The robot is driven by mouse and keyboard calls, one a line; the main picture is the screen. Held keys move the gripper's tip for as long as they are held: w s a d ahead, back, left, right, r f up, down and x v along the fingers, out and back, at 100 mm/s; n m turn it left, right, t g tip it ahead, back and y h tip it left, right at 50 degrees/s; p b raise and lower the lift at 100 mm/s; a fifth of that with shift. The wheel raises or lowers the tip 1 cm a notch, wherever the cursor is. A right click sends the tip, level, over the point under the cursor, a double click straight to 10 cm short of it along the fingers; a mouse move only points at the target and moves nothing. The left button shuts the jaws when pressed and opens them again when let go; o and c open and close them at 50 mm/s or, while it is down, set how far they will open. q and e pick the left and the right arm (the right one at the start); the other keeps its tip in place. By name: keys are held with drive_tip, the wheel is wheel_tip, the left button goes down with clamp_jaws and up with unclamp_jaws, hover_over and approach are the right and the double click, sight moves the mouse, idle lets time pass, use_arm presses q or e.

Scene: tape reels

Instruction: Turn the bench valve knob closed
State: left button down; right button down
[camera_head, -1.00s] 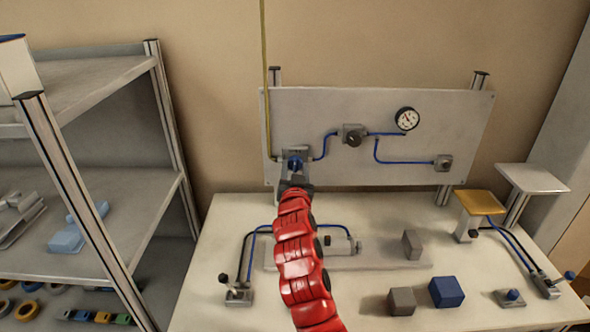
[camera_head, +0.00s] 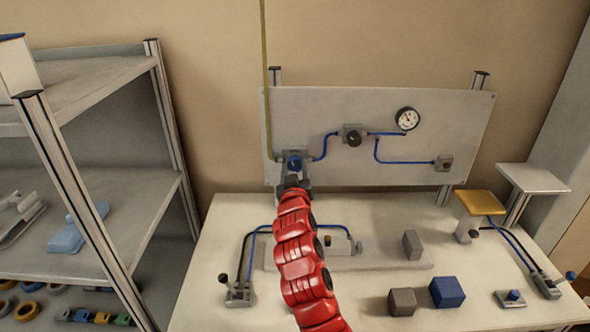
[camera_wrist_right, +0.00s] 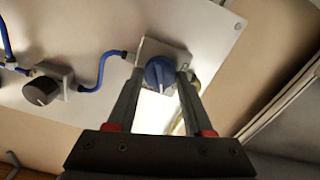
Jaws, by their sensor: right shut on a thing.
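The blue valve knob (camera_head: 294,163) sits on a grey mount at the left end of the upright panel (camera_head: 300,110). In the right wrist view the knob (camera_wrist_right: 158,73) lies between the fingertips, with its pale mark upright. My right gripper (camera_head: 293,178) reaches up to it from below; in the wrist view the gripper (camera_wrist_right: 160,82) is shut on the knob, one finger at each side. My red right arm covers part of the bench. My left gripper does not show.
A dark knob (camera_head: 353,137) and a dial gauge (camera_head: 407,118) are on the panel, joined by blue tubing. On the bench are a grey block (camera_head: 402,301), a blue block (camera_head: 447,292) and a small lever (camera_head: 224,280). A shelf (camera_head: 120,200) stands at left.

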drive_tip(key=n, duration=0.3)
drive_tip(key=shift+p, duration=0.35)
drive_tip(key=n+p, duration=0.1)
drive_tip(key=n, duration=0.2)
drive_tip(key=shift+a+n, duration=0.1)
drive_tip(key=shift+n, duration=0.2)
drive_tip(key=n+p, duration=0.2)
drive_tip(key=shift+n, duration=0.3)
drive_tip(key=shift+f+n+p, duration=0.1)
drive_tip(key=shift+n+p, duration=0.75)
drive_tip(key=shift+n, duration=0.85)
drive_tip(key=shift+c, duration=1.5)
unclamp_jaws()
drive_tip(key=shift+s, duration=0.15)
